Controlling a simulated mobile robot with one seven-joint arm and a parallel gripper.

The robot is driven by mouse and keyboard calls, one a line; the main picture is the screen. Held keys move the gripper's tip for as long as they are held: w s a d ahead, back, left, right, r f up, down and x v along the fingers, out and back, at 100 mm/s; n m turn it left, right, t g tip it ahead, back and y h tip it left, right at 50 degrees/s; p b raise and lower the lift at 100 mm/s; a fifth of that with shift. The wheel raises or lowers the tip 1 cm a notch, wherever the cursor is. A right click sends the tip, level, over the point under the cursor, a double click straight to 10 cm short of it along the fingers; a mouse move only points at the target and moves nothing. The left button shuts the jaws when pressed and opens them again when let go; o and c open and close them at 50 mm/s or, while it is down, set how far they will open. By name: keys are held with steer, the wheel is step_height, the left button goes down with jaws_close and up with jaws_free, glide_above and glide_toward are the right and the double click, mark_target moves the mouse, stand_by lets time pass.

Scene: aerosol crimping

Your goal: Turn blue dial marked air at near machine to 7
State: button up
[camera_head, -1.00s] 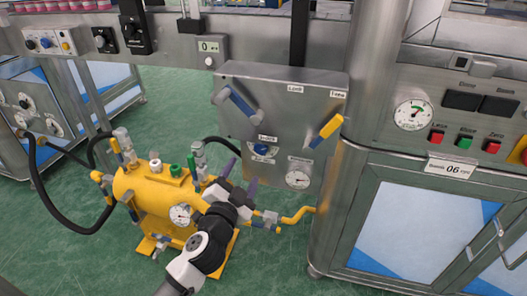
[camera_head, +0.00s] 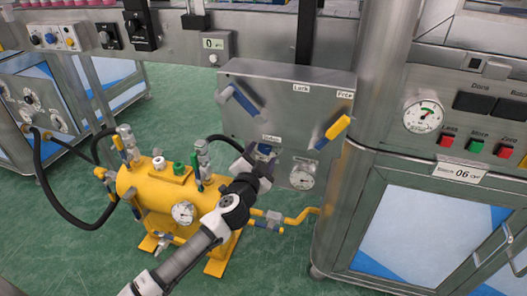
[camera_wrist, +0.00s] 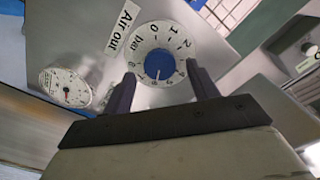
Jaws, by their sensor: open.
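In the wrist view a round white dial with a blue knob (camera_wrist: 160,66) sits on a grey panel. Its scale reads "bar", with 0, 1 and 2 legible along the top; the label beside it reads "Air out". A white pointer line on the knob points down toward the lower numbers, which are too small to read surely. My gripper (camera_wrist: 162,76) is open, its dark fingers on either side of the knob's lower part, with gaps showing; I cannot tell the depth. In the head view my gripper (camera_head: 256,162) is at the panel, partly hiding the blue dial (camera_head: 265,149).
A small gauge (camera_head: 303,176) sits right of the dial; a blue lever (camera_head: 240,100) and a yellow-and-blue lever (camera_head: 333,132) are above. A yellow tank (camera_head: 155,194) with hoses stands left of my arm. A steel cabinet (camera_head: 400,235) stands at right.

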steer(key=shift+x, duration=1.15)
steer(key=shift+c, duration=0.5)
steer(key=c, duration=0.9)
steer(key=shift+m+b, duration=0.45)
steer(key=shift+m, duration=2.85)
steer(key=o, duration=1)
